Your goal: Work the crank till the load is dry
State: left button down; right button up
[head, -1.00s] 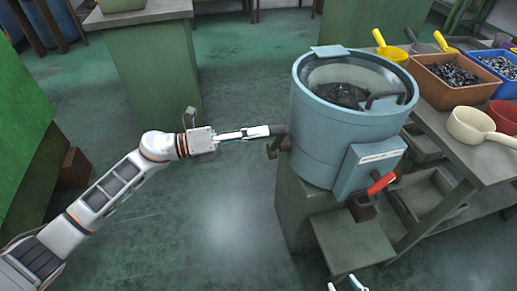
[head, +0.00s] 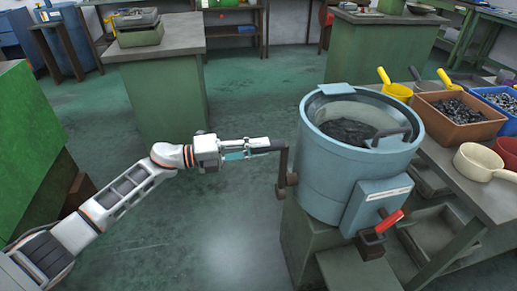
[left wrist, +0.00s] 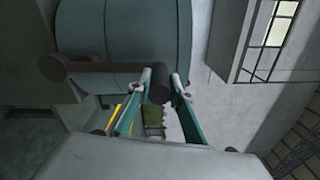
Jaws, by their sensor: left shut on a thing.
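The blue-grey spin dryer drum (head: 335,180) stands on a green pedestal, with a dark load (head: 350,131) visible inside under its rim. The dark crank (head: 284,166) is on the drum's left side, its arm pointing up from its hub, with the handle reaching left. My left gripper (head: 262,147) is shut on the crank handle. In the left wrist view the dark handle (left wrist: 159,86) sits between the two fingers, and the crank arm runs left to the hub. The fingers hide part of the handle. My right gripper is out of view.
A red-handled lever (head: 388,222) sticks out at the drum's lower front. The bench at right holds an orange bin (head: 458,127) of metal parts, a blue bin and several scoops. A green cabinet (head: 172,95) stands behind my left arm. The floor left of the drum is clear.

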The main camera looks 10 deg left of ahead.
pick_arm(q)
jog(key=shift+r, duration=0.1)
jog(key=c, duration=1.8)
grip_release()
jog(key=v, duration=1.2)
